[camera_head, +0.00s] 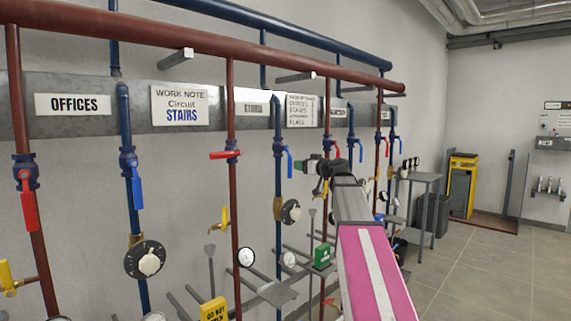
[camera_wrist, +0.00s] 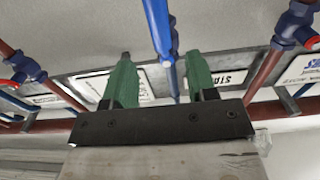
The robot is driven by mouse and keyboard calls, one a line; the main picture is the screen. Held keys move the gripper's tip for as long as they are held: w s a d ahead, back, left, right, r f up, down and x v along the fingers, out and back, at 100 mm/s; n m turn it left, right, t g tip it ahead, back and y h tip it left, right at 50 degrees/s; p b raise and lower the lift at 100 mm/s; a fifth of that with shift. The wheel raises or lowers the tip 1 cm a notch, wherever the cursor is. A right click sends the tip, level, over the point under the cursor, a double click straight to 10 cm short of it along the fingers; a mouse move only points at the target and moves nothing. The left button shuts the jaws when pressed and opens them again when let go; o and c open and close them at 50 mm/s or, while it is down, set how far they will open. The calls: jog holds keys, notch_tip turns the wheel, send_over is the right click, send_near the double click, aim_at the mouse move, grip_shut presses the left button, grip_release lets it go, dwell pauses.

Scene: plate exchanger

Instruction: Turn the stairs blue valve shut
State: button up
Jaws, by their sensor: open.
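The stairs blue valve has a blue lever (camera_head: 289,161) on the blue pipe just right of the partly legible STAIRS sign (camera_head: 252,101). The lever hangs downward, roughly along its pipe. In the wrist view the blue lever (camera_wrist: 158,30) shows between and beyond the fingers, and the STAIRS sign (camera_wrist: 232,77) is to its right, upside down. My gripper (camera_head: 314,168) is just right of the lever in the head view. Its green fingers (camera_wrist: 160,80) are apart with nothing gripped; I cannot tell whether they touch the lever.
A red lever (camera_head: 224,155) sits on the red pipe to the left. Another blue lever (camera_head: 137,187) hangs below the work note (camera_head: 180,106). Gauges and a dial (camera_head: 291,211) stand out below.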

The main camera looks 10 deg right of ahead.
aim_at(291, 163)
jog(key=x, duration=0.9)
jog(key=shift+w+a, duration=0.2)
jog(key=shift+w, duration=0.05)
jog(key=shift+c, duration=0.3)
grip_shut()
